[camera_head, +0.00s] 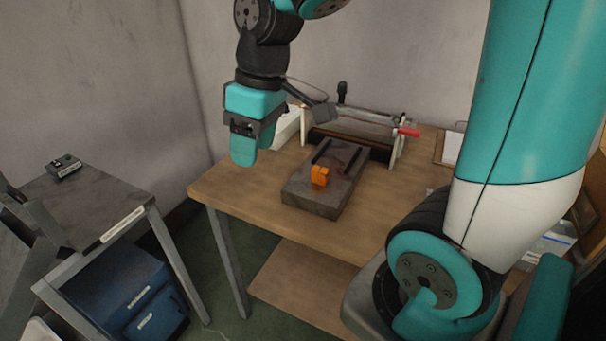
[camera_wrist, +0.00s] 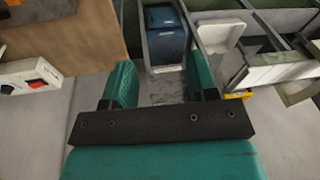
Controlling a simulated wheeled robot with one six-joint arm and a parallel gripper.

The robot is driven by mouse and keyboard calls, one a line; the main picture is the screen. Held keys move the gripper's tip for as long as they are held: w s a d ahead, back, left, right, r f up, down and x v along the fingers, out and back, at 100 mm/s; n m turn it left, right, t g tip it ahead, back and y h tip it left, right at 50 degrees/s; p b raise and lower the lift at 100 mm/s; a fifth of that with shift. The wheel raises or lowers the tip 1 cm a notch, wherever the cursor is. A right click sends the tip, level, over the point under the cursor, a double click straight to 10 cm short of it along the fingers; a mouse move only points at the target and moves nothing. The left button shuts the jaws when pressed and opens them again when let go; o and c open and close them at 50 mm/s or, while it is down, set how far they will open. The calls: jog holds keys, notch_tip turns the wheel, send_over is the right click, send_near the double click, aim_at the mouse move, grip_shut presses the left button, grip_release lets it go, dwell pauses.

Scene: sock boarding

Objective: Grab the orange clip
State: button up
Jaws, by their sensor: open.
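The orange clip (camera_head: 320,176) is a small block on the dark grey plate (camera_head: 312,196) on the wooden table. My gripper (camera_head: 243,158) hangs above the left part of the table, to the left of the clip and apart from it. In the wrist view my gripper (camera_wrist: 160,85) has its two teal fingers spread apart with nothing between them.
A frame with a dark bar and a red handle (camera_head: 408,132) stands behind the plate on the table (camera_head: 232,193). The table's front left is clear.

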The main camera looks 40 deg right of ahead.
jog(key=w+d+f+m+h, duration=0.15)
jog(key=w+d, duration=0.35)
jog(key=d, duration=0.8)
jog(key=g, duration=0.1)
send_over(320, 169)
jog(key=shift+h, duration=0.35)
notch_tip(320, 169, down, 12)
jog(key=shift+w+f, duration=0.15)
jog(key=shift+f, duration=0.1)
notch_tip(320, 169, down, 6)
jog(key=shift+r+p, duration=0.15)
jog(key=shift+p, duration=0.4)
jog(key=c, duration=1)
